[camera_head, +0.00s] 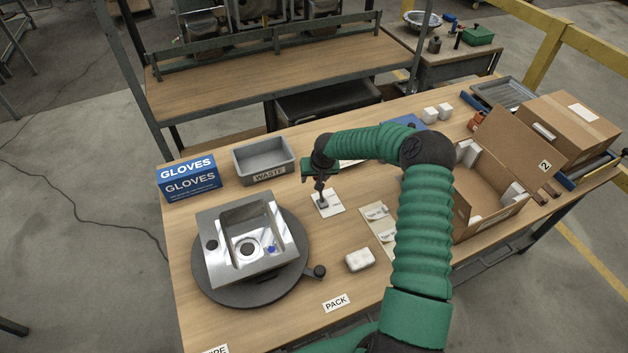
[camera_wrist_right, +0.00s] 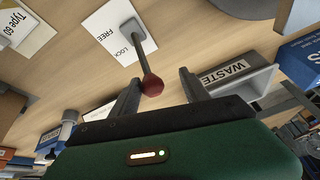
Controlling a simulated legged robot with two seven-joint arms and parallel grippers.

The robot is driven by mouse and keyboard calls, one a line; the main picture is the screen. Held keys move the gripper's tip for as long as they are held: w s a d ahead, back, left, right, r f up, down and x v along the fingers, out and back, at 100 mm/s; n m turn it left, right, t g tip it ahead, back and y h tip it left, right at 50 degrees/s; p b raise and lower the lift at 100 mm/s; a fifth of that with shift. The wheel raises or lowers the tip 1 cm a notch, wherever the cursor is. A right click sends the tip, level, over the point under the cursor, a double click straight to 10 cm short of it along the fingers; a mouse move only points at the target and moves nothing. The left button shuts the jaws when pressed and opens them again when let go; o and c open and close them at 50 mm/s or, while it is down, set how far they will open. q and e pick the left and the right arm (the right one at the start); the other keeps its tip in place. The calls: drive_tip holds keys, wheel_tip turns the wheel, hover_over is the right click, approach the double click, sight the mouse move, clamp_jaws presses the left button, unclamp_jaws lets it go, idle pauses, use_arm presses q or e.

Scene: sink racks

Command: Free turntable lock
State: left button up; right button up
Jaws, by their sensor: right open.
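The turntable (camera_head: 215,293) is a dark round disc at the left of the bench, with a steel sink (camera_head: 222,255) resting on it. The lock is a small lever on a white plate (camera_head: 333,207) right of the turntable. In the wrist view the lock plate (camera_wrist_right: 107,30) reads FREE and LOCK, and a grey lever ends in a red knob (camera_wrist_right: 152,86). My right gripper (camera_head: 320,178) is above the plate, pointing down. In the wrist view its open fingers (camera_wrist_right: 159,78) stand either side of the knob; contact is not clear. My left gripper is not in view.
A grey WASTE bin (camera_head: 264,173) and a blue GLOVES box (camera_head: 188,184) stand behind the turntable. A white block (camera_head: 360,260) lies near the front. An open cardboard box (camera_head: 495,213) stands at the right. A black knob (camera_head: 319,271) sticks out from the turntable's right edge.

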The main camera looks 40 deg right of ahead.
drive_tip(key=shift+w+a+f, duration=0.1)
drive_tip(key=shift+w+f, duration=0.15)
drive_tip(key=shift+f, duration=0.35)
drive_tip(key=shift+w+a+f, duration=0.1)
drive_tip(key=shift+w+f, duration=0.1)
drive_tip(key=shift+f, duration=0.4)
drive_tip(key=d+f, duration=0.2)
drive_tip(key=d, duration=0.1)
drive_tip(key=shift+w+d+f, duration=0.2)
drive_tip(key=shift+d, duration=0.1)
drive_tip(key=shift+a, duration=0.1)
drive_tip(key=shift+c, duration=0.9)
drive_tip(key=shift+a+r, duration=0.25)
drive_tip(key=shift+a, duration=0.1)
drive_tip(key=shift+c, duration=1.1)
drive_tip(key=shift+a+r, duration=0.35)
drive_tip(key=shift+a, duration=0.3)
drive_tip(key=c, duration=0.5)
drive_tip(key=shift+c, duration=1.1)
drive_tip(key=shift+s+d+f, duration=0.1)
drive_tip(key=shift+d+f, duration=0.1)
drive_tip(key=shift+d, duration=0.3)
clamp_jaws()
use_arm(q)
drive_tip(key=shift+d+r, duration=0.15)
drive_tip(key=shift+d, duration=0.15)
use_arm(e)
drive_tip(key=shift+a, duration=0.2)
